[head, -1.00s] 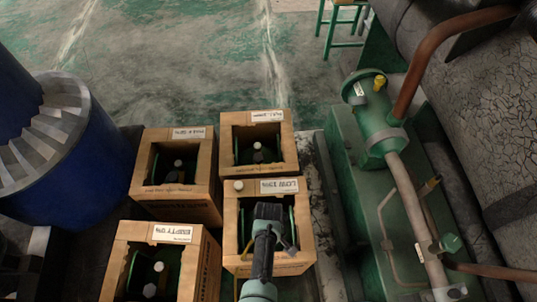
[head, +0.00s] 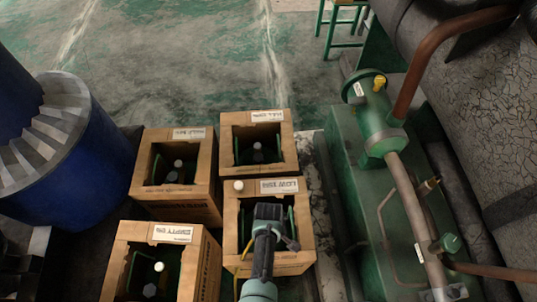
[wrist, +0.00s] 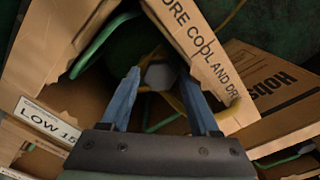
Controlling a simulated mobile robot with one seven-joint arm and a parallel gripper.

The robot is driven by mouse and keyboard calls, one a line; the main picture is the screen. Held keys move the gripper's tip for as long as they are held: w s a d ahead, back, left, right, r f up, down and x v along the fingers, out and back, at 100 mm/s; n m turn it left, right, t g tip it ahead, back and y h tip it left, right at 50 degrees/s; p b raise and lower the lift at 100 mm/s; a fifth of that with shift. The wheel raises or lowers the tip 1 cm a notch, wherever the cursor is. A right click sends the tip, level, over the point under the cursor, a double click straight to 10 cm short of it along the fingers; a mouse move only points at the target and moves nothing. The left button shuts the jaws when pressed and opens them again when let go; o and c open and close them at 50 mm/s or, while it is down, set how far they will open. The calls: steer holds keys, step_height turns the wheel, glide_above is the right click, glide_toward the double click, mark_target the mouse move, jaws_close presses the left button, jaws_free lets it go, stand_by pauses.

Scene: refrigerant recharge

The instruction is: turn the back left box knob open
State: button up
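Four open cardboard boxes stand in two rows. My gripper (wrist: 160,80) reaches down into the near right box (head: 303,241), labelled "LOW 15%" in the wrist view (wrist: 48,118). There a grey faceted knob (wrist: 161,74) shows between and just beyond my blue fingertips. The fingers are apart, one on each side of it; a firm grip is not visible. In the head view, my wrist hides this knob.
The far right box (head: 290,150) and near left box (head: 208,270) also hold bottles. Cardboard walls and a green handle (wrist: 103,43) crowd my fingers. A blue drum (head: 75,165) stands left; green equipment with pipes (head: 378,130) stands right. The far floor is mostly clear.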

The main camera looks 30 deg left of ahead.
steer(key=shift+r, duration=0.1)
step_height(320, 180, up, 13)
steer(key=p, duration=0.6)
stand_by(0.4)
